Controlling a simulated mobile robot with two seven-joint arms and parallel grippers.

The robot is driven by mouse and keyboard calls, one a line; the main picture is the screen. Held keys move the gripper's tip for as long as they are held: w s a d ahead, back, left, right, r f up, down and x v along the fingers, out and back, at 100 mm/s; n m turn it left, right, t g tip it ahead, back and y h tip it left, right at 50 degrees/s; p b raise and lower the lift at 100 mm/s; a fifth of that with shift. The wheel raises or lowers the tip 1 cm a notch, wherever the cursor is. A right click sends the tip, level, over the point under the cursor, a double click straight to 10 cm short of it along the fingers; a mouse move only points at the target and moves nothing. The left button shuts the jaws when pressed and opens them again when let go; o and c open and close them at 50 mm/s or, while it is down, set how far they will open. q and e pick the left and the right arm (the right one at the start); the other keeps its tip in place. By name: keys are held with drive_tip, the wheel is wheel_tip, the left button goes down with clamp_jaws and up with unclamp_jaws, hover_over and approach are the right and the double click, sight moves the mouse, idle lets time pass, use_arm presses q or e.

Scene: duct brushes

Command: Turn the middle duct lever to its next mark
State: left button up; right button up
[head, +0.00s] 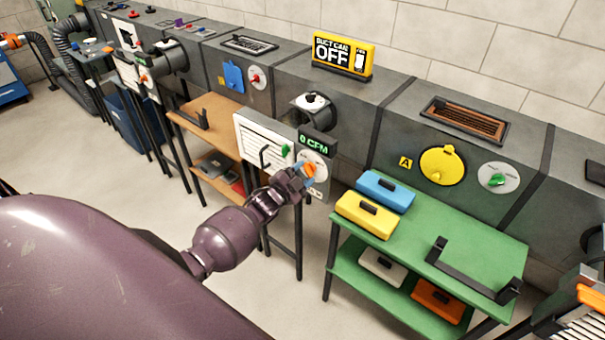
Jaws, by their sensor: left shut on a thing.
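An orange lever (309,170) sits on a round white dial (318,161), below a display reading 0 CFM (314,143). My left gripper (304,172) reaches it from the lower left and is shut on the lever. The gripper covers part of the lever and dial, so the mark it points to cannot be read. My right gripper is not in view.
A slatted white panel (262,142) with a black handle stands left of the dial. A green table (470,235) with blue and yellow cases is close on the right. A yellow DUCT CAM OFF sign (342,53) stands on the duct. Open floor lies below the arm.

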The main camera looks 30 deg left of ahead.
use_arm(q)
drive_tip(key=o, duration=0.9)
drive_tip(key=s, duration=1)
drive_tip(key=shift+s+a, duration=0.4)
